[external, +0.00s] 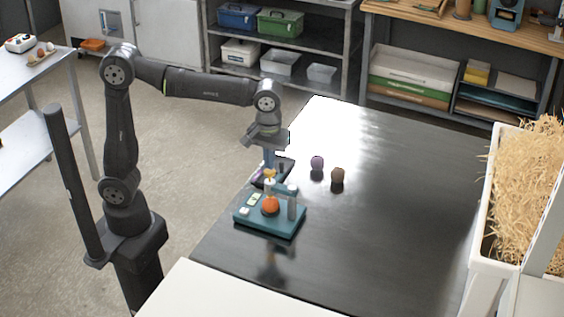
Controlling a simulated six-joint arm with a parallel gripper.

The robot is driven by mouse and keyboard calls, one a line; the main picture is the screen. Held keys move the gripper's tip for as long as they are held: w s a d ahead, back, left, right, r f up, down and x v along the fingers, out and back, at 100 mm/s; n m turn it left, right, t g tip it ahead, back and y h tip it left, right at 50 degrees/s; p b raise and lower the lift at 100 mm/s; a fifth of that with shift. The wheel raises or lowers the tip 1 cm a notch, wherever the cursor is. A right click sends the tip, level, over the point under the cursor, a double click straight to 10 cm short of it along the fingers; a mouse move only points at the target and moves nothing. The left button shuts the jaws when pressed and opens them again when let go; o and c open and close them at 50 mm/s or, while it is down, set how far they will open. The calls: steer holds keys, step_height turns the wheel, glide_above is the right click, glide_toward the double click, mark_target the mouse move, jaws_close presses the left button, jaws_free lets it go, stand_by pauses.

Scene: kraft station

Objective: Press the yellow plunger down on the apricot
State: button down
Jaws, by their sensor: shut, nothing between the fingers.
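The orange apricot (270,205) sits on a teal press stand (268,229) near the left edge of the dark table. The small yellow plunger (270,174) is above the apricot, on top of a pale stem. The picture is too small to tell whether the plunger's lower end touches the apricot. My gripper (269,163) points down, shut and empty, just above the plunger. I cannot tell whether its tips touch the plunger's top.
A grey post (292,203) rises from the stand's right side. A dark item (274,171) lies behind the stand. A purple ball (317,163) and a brown ball (337,176) rest to the right. A straw-filled white crate (490,225) stands far right. The table's middle is clear.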

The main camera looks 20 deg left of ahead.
steer(key=shift+f, duration=1.1)
stand_by(0.3)
steer(key=shift+r, duration=4)
steer(key=shift+f, duration=3.5)
steer(key=c, duration=2.1)
jaws_free()
